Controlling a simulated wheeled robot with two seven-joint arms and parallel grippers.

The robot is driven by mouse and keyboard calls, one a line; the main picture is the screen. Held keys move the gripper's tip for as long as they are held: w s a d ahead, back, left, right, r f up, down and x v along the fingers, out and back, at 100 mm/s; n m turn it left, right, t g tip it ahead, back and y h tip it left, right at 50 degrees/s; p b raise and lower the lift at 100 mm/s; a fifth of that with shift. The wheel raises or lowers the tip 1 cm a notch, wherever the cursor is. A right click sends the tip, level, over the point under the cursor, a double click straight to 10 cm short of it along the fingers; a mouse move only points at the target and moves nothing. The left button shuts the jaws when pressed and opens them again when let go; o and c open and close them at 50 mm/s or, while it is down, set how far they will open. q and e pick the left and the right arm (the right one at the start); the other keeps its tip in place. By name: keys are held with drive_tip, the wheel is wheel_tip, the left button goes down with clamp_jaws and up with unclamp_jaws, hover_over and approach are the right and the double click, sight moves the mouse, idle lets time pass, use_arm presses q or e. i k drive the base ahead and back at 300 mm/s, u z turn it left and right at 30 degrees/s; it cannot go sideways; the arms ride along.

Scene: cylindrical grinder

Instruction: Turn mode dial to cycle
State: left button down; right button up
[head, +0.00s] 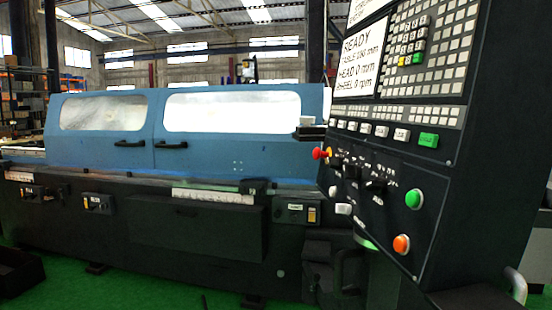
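The control panel (385,215) of the grinder stands at the right, seen at a steep angle. Dark rotary knobs sit on its lower part, one near the middle (351,172) and one further right (377,187). Their labels are too small to read, so I cannot tell which is the mode dial or where it points. The screen (358,62) above reads READY, with table, head and wheel or barrel values. Neither of my grippers shows in the head view.
A red knob (322,153) sticks out at the panel's left edge. A green button (413,198) and an orange button (401,243) lie on its right side. The blue grinder enclosure (230,150) fills the left, doors shut. Green floor (120,285) is open in front.

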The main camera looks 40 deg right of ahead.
sight(336, 164)
drive_tip(key=z, duration=0.2)
drive_tip(key=i, duration=0.95)
drive_tip(key=z, duration=0.6)
